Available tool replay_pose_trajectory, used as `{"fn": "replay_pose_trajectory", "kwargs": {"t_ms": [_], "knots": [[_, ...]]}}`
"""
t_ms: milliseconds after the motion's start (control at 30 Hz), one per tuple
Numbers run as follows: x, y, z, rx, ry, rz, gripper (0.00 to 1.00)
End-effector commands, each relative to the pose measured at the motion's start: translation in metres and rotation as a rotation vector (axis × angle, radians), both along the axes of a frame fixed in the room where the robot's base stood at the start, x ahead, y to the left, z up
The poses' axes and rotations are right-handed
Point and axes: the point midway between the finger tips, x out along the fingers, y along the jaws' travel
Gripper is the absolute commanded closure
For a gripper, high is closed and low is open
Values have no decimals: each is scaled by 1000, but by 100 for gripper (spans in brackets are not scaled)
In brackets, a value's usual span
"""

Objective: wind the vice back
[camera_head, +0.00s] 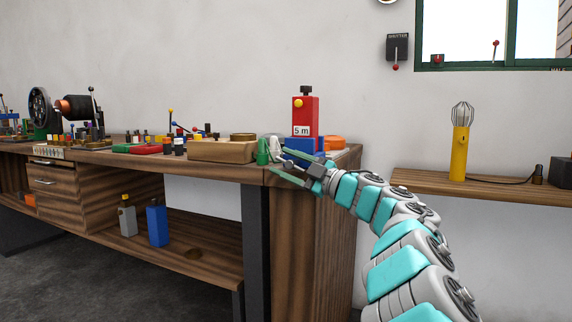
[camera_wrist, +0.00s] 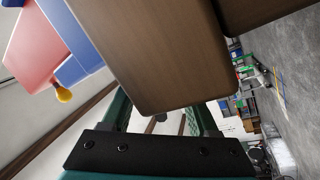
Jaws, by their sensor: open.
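I cannot surely pick out a vice in either view. My gripper (camera_head: 281,164) is at the right front corner of the wooden workbench (camera_head: 225,165), with its dark green fingers spread and nothing seen between them in the head view. A small green piece (camera_head: 262,152) and a pale piece (camera_head: 275,148) stand by the bench edge just beyond the fingers. In the wrist view a brown wooden slab (camera_wrist: 160,60) fills the middle and hides much of the fingers. Whether my gripper touches it I cannot tell.
A red box marked "5 m" (camera_head: 304,118) stands on a blue base (camera_head: 301,144) close behind my gripper. A wooden tray (camera_head: 222,151) and small parts lie left along the bench. A shelf (camera_head: 480,188) with a yellow lamp (camera_head: 460,150) is at the right.

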Motion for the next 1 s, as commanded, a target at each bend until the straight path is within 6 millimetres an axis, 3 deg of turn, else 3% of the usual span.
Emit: {"fn": "replay_pose_trajectory", "kwargs": {"t_ms": [67, 533, 1000], "knots": [[0, 0, 0, 0, 0, 0, 47], [0, 0, -1, -2, 1, 1, 100], [0, 2, 6, -58, 20, 4, 100]]}}
